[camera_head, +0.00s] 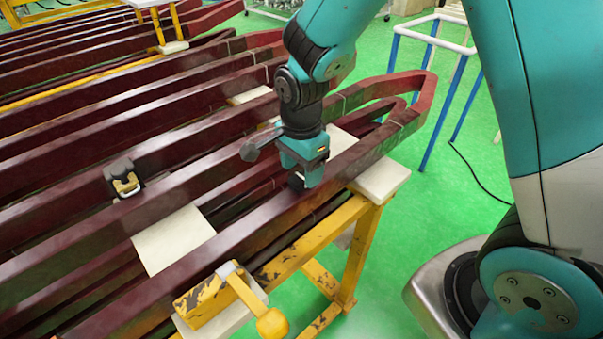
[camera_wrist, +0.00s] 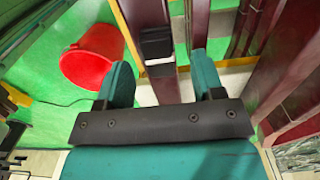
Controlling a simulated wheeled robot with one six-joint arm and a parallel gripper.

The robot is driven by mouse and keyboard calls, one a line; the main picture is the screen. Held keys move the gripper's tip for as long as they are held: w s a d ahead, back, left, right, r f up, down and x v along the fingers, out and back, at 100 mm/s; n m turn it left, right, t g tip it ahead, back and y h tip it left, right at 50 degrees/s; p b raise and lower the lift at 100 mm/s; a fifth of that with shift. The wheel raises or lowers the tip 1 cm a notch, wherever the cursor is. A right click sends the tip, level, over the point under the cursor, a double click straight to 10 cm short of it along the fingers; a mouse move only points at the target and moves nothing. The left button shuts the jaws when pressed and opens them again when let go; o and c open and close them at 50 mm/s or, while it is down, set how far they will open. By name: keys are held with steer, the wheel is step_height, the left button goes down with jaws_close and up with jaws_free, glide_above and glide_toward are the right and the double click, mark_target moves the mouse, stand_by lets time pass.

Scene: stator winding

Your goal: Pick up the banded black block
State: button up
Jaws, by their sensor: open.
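In the head view, my gripper (camera_head: 304,178) points down over the front dark red bar. A small dark piece, likely the same block (camera_head: 296,183), shows beside the fingers, mostly hidden by them. Contact cannot be told.
Long dark red bars (camera_head: 120,165) lie on a yellow stand (camera_head: 365,245). A yellow handle (camera_head: 270,320) juts out in front. A red bucket (camera_wrist: 92,57) stands on the green floor.

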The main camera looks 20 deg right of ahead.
steer(key=shift+f, duration=1.1)
steer(key=c, duration=1)
steer(key=shift+r, duration=0.15)
